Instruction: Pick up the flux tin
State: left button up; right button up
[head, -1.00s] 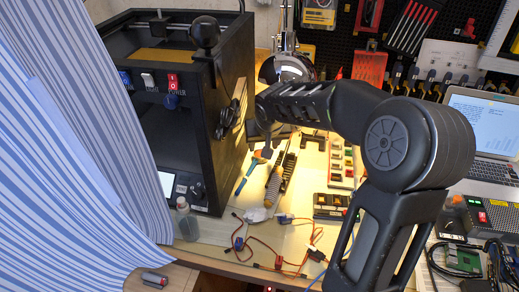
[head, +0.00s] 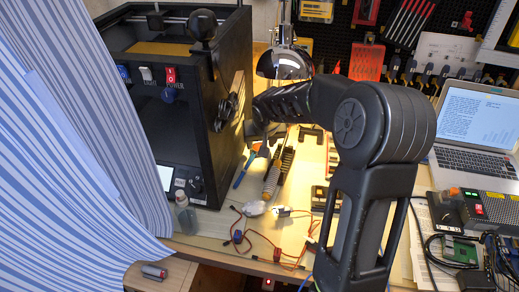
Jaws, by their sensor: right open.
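I cannot make out the flux tin in the head view; my right arm covers part of the bench and may hide it. My right gripper (head: 259,140) is open, small and dark at the end of the arm. It is over the back of the bench, just right of the black cabinet and below the chrome lamp. I see nothing held in it. My left gripper is not in view.
A tall black cabinet (head: 185,125) with switches stands left of the gripper. A chrome lamp (head: 285,65) hangs close behind it. Striped cloth (head: 75,150) covers the left side. Red cables (head: 262,247) lie in front. A laptop (head: 475,125) stands at right.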

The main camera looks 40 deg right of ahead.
jog(key=x, duration=0.3)
jog(key=shift+w+d+f, duration=0.1)
jog(key=shift+f, duration=0.1)
jog(key=shift+c, duration=0.4)
jog(key=c, duration=0.9)
jog(key=shift+c, duration=0.3)
jog(key=shift+r, duration=0.15)
